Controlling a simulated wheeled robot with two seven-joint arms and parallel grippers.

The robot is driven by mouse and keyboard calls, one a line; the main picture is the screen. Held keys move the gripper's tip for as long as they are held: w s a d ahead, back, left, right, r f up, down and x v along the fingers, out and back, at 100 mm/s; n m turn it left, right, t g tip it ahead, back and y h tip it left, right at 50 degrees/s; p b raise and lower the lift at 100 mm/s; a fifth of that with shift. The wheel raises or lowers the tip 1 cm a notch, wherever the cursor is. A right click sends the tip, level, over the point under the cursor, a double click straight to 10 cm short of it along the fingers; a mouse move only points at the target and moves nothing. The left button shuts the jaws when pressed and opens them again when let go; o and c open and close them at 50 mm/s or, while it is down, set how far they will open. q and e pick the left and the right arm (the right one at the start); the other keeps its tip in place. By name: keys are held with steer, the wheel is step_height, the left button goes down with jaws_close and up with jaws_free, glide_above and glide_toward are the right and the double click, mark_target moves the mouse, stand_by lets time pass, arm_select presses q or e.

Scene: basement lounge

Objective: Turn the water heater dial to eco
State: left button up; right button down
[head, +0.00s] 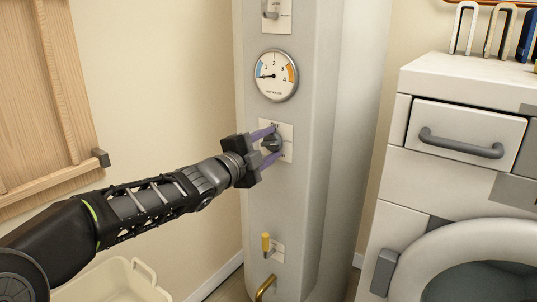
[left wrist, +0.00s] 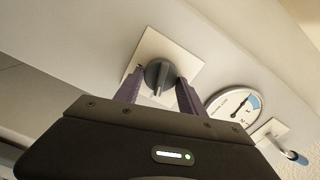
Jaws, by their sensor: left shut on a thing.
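The water heater (head: 306,200) is a tall pale grey column in the middle of the head view. Its dark grey dial (head: 271,143) sits on a square white plate (head: 287,129) below a round gauge. The plate shows "OFF" at its top; the other markings are hidden or too small to read. My left gripper (head: 272,144) has its purple fingers on either side of the dial, shut on it. In the left wrist view the dial (left wrist: 160,75) stands between the two fingers, its ridge near upright in that picture. My right gripper is not in view.
The round gauge (head: 276,76) is above the dial, with a switch (head: 271,10) higher up. A yellow-handled valve (head: 266,243) and brass spout are below. A drawer cabinet (head: 464,135) and white front-loading appliance stand right. A cream bin (head: 112,282) is lower left.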

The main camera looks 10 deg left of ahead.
arm_select(q)
steer(key=shift+m+b, duration=0.35)
steer(key=shift+m, duration=0.35)
steer(key=o, duration=1.3)
steer(key=p+v, duration=0.1)
steer(key=v, duration=0.6)
steer(key=shift+s+a, duration=0.1)
steer(key=shift+s, duration=0.25)
